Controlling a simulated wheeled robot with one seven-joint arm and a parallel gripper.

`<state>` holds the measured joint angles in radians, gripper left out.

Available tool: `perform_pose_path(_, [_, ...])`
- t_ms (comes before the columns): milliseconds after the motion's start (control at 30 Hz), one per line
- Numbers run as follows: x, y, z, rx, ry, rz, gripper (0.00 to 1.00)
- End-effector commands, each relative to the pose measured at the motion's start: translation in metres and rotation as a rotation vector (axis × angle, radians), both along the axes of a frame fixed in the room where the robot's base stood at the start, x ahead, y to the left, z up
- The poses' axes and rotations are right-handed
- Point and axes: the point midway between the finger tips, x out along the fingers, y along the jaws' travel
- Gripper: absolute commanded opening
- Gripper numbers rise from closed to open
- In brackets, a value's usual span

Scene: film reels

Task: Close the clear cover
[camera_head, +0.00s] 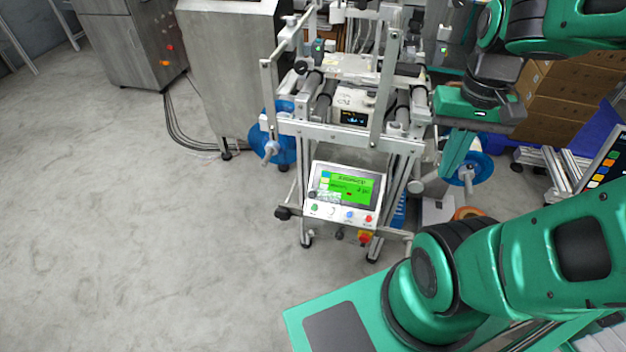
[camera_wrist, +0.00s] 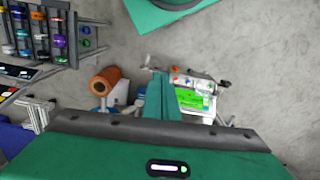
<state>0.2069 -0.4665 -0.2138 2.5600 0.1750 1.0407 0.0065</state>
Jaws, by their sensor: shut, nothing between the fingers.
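The machine (camera_head: 345,130) stands in the middle of the head view, with a metal frame, rollers and a green-lit control panel (camera_head: 345,192). Upright metal bars rise from its frame. I cannot make out the clear cover's pane against them, nor tell its position. My green gripper (camera_head: 449,172) points down at the right side of the machine, in front of a blue reel (camera_head: 483,165). Its fingers are together and hold nothing. In the wrist view, the closed fingers (camera_wrist: 161,84) appear beside the control panel (camera_wrist: 196,101), partly covering the machine.
Another blue reel (camera_head: 282,138) is on the machine's left side. Steel cabinets (camera_head: 228,62) stand behind left, with cables on the floor. Cardboard boxes (camera_head: 563,95) are at the right. An orange spool (camera_wrist: 108,80) and a rack (camera_wrist: 45,33) show in the wrist view. The left floor is clear.

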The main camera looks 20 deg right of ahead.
Motion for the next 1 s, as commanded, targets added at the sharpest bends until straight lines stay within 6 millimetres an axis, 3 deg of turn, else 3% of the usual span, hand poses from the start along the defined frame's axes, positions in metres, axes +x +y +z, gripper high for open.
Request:
perform_pose_path(167, [-0.008, 0.0, 0.005, -0.003, -0.012, 0.003, 0.0])
perform_pose_path(267, [0.005, -0.001, 0.004, -0.012, -0.006, 0.009, 0.0])
perform_pose_path(467, [0.068, -0.004, -0.007, -0.043, 0.014, 0.048, 0.0])
perform_pose_path(667, [0.142, 0.014, -0.035, -0.064, 0.024, 0.092, 0.0])
perform_pose_path(867, [0.21, 0.047, -0.079, -0.061, 0.027, 0.136, 0.0])
perform_pose_path(1000, [0.25, 0.08, -0.119, -0.044, 0.03, 0.165, 0.0])
